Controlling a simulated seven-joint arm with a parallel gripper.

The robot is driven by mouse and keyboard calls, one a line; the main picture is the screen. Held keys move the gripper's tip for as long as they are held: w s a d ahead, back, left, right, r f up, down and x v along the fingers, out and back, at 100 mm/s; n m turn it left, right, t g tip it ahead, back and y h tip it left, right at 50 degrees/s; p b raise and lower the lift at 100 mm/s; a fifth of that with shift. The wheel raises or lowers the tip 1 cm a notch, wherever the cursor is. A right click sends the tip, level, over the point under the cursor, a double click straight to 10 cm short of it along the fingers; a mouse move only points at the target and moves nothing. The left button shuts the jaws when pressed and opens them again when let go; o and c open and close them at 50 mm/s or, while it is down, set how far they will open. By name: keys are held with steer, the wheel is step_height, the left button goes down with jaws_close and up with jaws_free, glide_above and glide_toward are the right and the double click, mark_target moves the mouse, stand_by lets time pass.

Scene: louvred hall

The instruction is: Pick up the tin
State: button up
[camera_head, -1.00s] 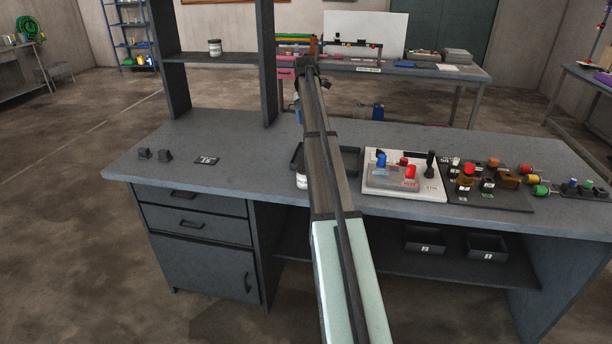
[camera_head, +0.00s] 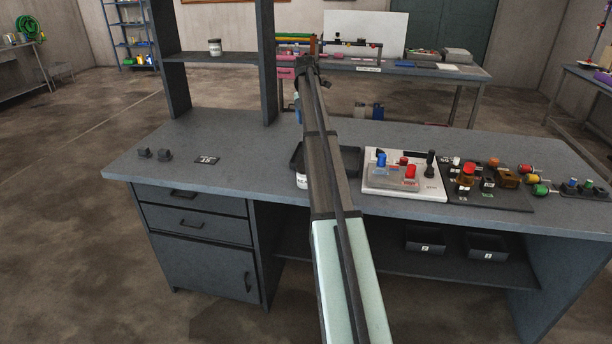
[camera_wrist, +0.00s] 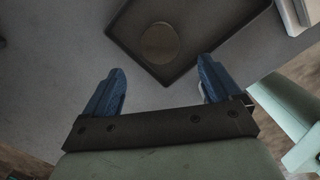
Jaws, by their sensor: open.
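A round, dull grey-brown top (camera_wrist: 159,43), which looks like the tin seen from above, sits inside a dark square tray (camera_wrist: 196,70) in the wrist view. In the head view my gripper is mostly hidden behind the arm.
A white jar (camera_head: 215,47) stands on the upright shelf. Right of the tray are a pale switch panel (camera_head: 405,188) and a dark board (camera_head: 490,198) with coloured knobs.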

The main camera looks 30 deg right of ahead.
stand_by(0.6)
steer(key=shift+a+r, duration=0.2)
steer(key=s+a+m+y, duration=0.1)
steer(key=s+a+m, duration=0.3)
steer(key=s+a, duration=0.7)
steer(key=f, duration=0.4)
steer(key=s+d+f, duration=0.1)
steer(key=f, duration=0.8)
steer(key=shift+s+d+f, duration=0.15)
steer(key=shift+s+f, duration=0.05)
steer(key=shift+s, duration=0.05)
steer(key=c, duration=1.2)
